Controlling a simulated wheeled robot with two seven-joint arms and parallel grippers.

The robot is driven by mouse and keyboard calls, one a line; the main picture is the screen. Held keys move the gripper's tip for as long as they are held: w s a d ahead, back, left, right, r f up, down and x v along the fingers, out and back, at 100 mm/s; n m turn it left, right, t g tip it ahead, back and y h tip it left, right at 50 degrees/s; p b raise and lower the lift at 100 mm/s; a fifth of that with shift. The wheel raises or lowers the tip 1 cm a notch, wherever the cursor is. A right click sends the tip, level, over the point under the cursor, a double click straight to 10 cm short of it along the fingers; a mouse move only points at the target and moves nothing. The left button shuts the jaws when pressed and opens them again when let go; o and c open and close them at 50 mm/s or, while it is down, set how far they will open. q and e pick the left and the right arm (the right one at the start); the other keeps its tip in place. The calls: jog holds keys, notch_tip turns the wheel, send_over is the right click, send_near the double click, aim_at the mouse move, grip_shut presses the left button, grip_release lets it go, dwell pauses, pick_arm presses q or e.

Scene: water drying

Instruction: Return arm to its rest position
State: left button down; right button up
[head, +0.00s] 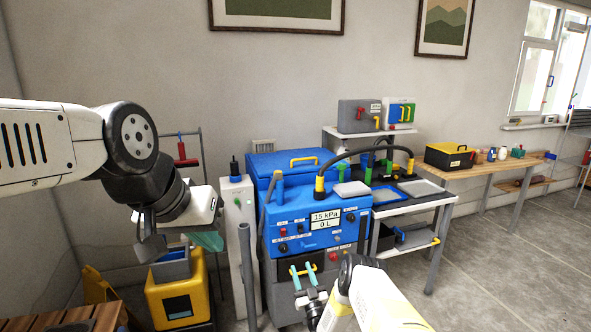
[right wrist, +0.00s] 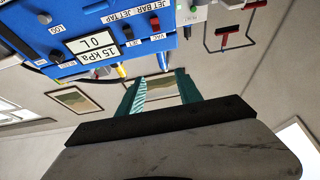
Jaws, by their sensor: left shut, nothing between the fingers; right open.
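My left arm comes in from the left of the head view, bent with its wrist low. My right gripper (head: 303,278) is open and empty at the bottom middle, in front of the blue machine (head: 310,215). Its two teal fingers also show apart in the right wrist view (right wrist: 160,90), with nothing between them. The machine's display (head: 326,219) reads 15 kPa and 0 L.
A yellow bin with a grey box (head: 172,268) stands below my left gripper. The tall grey-white cabinet (head: 238,200) is beside the machine. A grey-topped cart (head: 418,187) is to the right, then a wooden bench (head: 490,166). Open floor (head: 500,270) lies at lower right.

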jog(key=w+d+r+g+h, duration=0.1)
jog(key=w+r+g, duration=0.1)
jog(key=w+r, duration=0.6)
jog(key=w+d+r+g+h, duration=0.15)
jog(key=w+r, duration=0.25)
jog(key=r, duration=0.8)
jog(key=s+d+r+g+h, duration=0.1)
jog(key=s+d+r+g, duration=0.15)
jog(key=r, duration=0.55)
jog(key=s+d+r+g, duration=0.1)
jog(key=s+d+r, duration=0.15)
jog(key=r, duration=0.55)
jog(key=s+d+r+m+g+h, duration=0.1)
jog(key=s+r, duration=0.2)
jog(key=s, duration=0.3)
jog(key=s+d+r+g, duration=0.1)
jog(key=s+r+g, duration=0.15)
jog(key=s, duration=0.45)
jog(key=s+d+r+m+h, duration=0.1)
jog(key=s+d+r, duration=0.1)
jog(key=s+r, duration=0.3)
jog(key=s+f+g, duration=0.1)
jog(key=s+g, duration=0.1)
jog(key=s, duration=1.3)
jog(key=s+f+m+g, duration=0.1)
jog(key=s+f+g, duration=0.1)
jog(key=s, duration=1.3)
jog(key=shift+s+d+g+y, duration=0.15)
jog(key=shift+s+g+y, duration=0.2)
jog(key=shift+g, duration=0.1)
